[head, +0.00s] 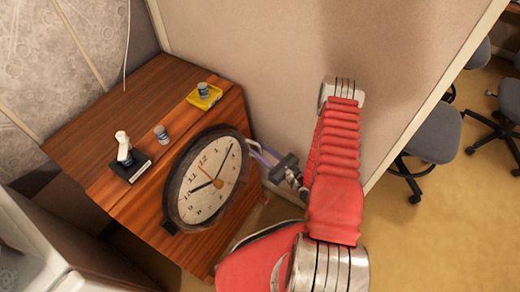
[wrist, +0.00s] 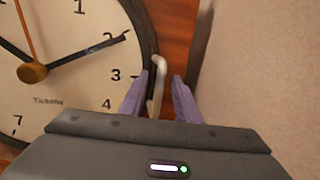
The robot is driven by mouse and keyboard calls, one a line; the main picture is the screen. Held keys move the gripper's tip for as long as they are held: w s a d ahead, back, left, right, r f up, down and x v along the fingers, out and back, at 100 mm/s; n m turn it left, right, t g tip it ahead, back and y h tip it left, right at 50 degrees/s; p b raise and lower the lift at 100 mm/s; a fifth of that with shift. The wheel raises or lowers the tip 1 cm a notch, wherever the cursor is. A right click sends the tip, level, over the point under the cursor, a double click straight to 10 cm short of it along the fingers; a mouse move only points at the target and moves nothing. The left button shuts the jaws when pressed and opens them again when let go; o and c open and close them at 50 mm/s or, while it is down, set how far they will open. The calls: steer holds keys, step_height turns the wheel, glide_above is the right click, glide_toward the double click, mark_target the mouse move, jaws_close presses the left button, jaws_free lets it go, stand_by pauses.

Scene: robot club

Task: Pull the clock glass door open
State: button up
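The round clock (head: 207,182) is set on the front of a wooden cabinet, with a cream face, black numerals and a dark rim. Its glass door appears to lie flat over the face; the glass itself is hard to make out. In the wrist view the clock face (wrist: 70,75) fills the left side. A pale upright door handle (wrist: 158,72) stands at the rim's right, near the 3. My gripper (head: 254,148) is at the clock's right edge. Its purple fingers (wrist: 159,95) are open, one on each side of the handle, with gaps visible.
On the wooden cabinet (head: 120,95) stand a white figurine on a black base (head: 127,157), a small can (head: 161,133) and a yellow tray (head: 205,97) holding another can. A beige partition (head: 260,60) rises close behind my gripper. Office chairs (head: 435,135) stand at right.

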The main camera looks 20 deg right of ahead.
steer(key=shift+w+a, duration=0.15)
steer(key=shift+w, duration=0.25)
steer(key=shift+c, duration=0.5)
jaws_close()
steer(key=shift+a, duration=0.1)
